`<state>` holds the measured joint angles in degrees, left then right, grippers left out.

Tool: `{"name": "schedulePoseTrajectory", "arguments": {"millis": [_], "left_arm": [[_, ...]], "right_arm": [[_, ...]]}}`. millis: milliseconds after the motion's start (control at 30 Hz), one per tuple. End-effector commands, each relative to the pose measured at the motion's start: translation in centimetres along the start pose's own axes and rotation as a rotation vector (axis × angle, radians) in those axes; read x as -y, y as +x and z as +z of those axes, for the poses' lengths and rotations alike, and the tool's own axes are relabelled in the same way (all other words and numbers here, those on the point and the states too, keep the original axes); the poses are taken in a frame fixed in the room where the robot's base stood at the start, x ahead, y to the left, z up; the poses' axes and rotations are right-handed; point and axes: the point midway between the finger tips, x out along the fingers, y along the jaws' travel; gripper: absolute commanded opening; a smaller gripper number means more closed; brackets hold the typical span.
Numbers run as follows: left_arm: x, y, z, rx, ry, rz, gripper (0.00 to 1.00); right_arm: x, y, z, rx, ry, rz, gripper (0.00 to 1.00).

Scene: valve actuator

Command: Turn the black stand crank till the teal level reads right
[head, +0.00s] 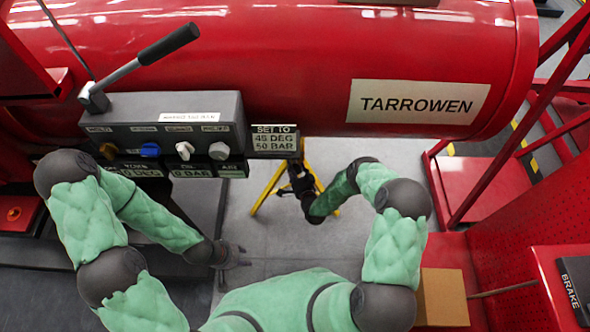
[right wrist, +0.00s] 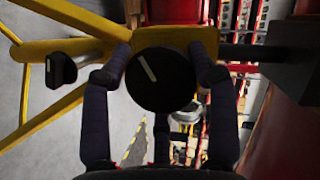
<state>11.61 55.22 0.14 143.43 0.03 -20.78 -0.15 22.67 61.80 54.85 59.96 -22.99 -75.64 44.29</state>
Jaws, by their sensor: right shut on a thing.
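A yellow stand (head: 263,192) with splayed legs stands on the floor below the red tank, and its yellow arms (right wrist: 60,45) fill the left of the right wrist view. My right gripper (head: 298,178) is at the top of this stand. In the right wrist view its two fingers close from both sides on a round black knob (right wrist: 160,82) with a white line, which I take for the crank. My left gripper (head: 238,257) hangs low over the floor, away from the stand; its finger opening is too small to judge. I cannot make out the teal level.
A dark valve box (head: 165,108) with a long lever and several coloured knobs is at the left. A plate (head: 275,140) reads SET TO 45 DEG 50 BAR. The red tank (head: 250,50) spans the back. A cardboard box (head: 443,297) is at the lower right.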

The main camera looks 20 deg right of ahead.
Motion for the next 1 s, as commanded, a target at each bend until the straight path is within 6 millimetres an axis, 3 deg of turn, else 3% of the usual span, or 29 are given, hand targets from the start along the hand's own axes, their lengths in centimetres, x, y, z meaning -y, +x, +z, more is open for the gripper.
{"name": "schedulePoseTrajectory", "arguments": {"millis": [533,567,600,1000], "left_arm": [[0.0,-0.01,0.0,0.0,0.0,0.0,0.4],[0.0,-0.01,0.0,0.0,0.0,0.0,0.4],[0.0,-0.01,0.0,0.0,0.0,0.0,0.4],[0.0,0.0,-0.01,0.0,0.0,0.0,0.4]], "right_arm": [[0.15,0.0,0.21,0.005,0.02,-0.012,0.27],[0.15,0.0,0.21,0.005,0.02,-0.012,0.68],[0.14,0.0,0.2,0.005,0.02,-0.012,0.79],[0.02,-0.19,0.06,0.001,0.02,-0.009,0.82]]}}
